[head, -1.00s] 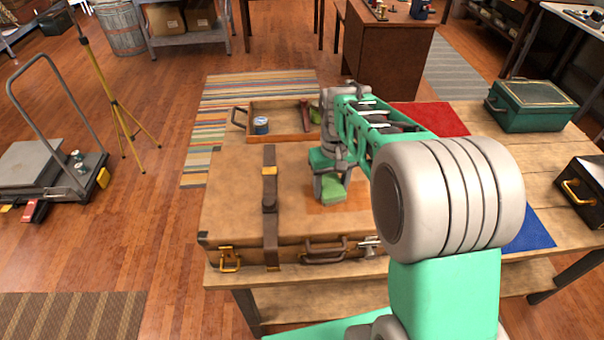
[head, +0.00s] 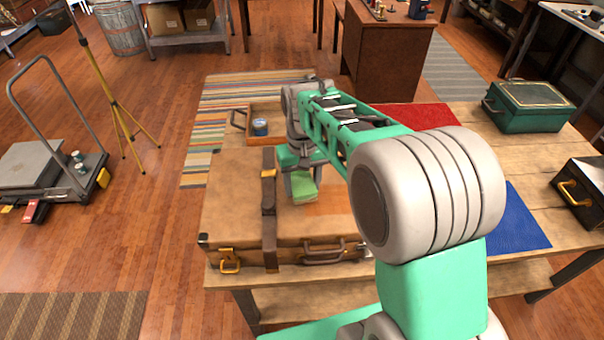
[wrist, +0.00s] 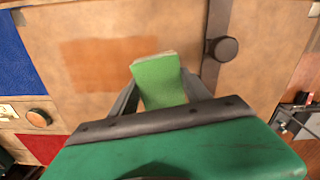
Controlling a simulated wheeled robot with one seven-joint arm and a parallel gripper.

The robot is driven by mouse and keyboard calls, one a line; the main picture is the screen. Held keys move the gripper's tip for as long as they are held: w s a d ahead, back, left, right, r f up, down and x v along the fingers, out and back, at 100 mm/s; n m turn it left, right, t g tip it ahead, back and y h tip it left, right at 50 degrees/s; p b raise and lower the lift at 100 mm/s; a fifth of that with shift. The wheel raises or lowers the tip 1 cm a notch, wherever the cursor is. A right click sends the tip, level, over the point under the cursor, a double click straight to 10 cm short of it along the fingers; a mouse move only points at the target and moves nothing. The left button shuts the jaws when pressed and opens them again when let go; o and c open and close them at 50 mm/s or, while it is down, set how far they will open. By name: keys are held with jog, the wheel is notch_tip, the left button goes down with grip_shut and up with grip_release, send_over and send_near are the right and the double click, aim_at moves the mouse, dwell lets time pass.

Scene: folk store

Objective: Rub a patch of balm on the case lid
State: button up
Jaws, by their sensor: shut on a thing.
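The brown case (head: 232,208) lies flat and closed on the wooden table, with a dark strap (head: 268,195) across its lid. A reddish-orange patch (head: 327,203) shows on the lid; in the wrist view the patch (wrist: 108,60) is a smeared rectangle left of the pad. My gripper (head: 302,182) is shut on a green pad (wrist: 158,80) with a pale edge. The pad (head: 303,190) is low over the lid, between the strap and the patch. I cannot tell whether it touches the leather.
A red mat (head: 437,119), a blue mat (head: 515,222), a green box (head: 530,106) and a black case (head: 580,190) are to the right.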

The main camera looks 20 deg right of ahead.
jog(key=shift+r+p, duration=1.6)
jog(key=shift+r, duration=1.15)
